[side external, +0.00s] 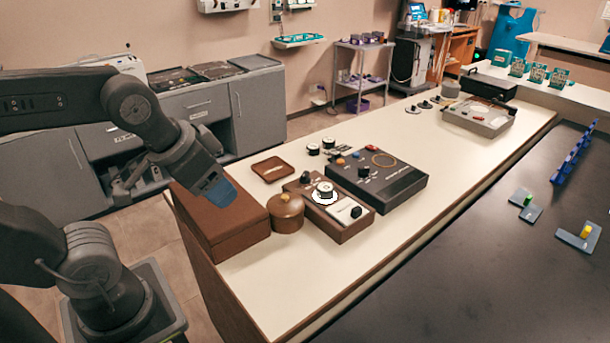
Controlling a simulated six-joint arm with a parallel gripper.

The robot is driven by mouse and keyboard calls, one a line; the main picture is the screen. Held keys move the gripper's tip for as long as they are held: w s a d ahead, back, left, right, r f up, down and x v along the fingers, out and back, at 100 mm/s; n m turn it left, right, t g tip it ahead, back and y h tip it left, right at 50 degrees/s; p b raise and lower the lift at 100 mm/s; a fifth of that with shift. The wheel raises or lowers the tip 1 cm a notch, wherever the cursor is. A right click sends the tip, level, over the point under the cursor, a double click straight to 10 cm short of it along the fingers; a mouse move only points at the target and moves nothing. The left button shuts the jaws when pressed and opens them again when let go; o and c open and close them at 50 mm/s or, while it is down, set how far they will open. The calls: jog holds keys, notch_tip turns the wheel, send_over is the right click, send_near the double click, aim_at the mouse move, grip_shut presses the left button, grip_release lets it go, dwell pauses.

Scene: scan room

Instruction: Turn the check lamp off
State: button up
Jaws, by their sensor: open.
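No part is clearly recognisable as the check lamp, and I cannot tell whether any lamp is lit. A brown control box (346,233) on the cream table carries a black knob (305,177), a round white dial (325,190) and a pale plate with a small black part (356,212). My gripper (219,192), with a blue end, is open above a brown box, left of both panels.
The large brown box (225,232) stands at the table's left end. A lidded brown pot (285,212) is between it and the control box. A brown tray (273,169) and small round pieces (313,149) lie behind. The table's front (290,290) is clear.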

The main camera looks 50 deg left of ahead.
jog(key=shift+o, duration=0.5)
jog(key=w+a+r+m, duration=0.1)
jog(key=w+r, duration=0.1)
jog(key=w, duration=0.3)
jog(key=w+a+r+m+g, duration=0.1)
jog(key=w+a+r+m, duration=0.1)
jog(key=w, duration=0.3)
jog(key=shift+g, duration=0.3)
jog(key=m+g, duration=0.4)
jog(key=m, duration=0.5)
send_over(305, 174)
notch_tip(305, 174, down, 13)
notch_tip(305, 174, down, 13)
jog(key=shift+w+f, duration=0.1)
jog(key=c, duration=0.9)
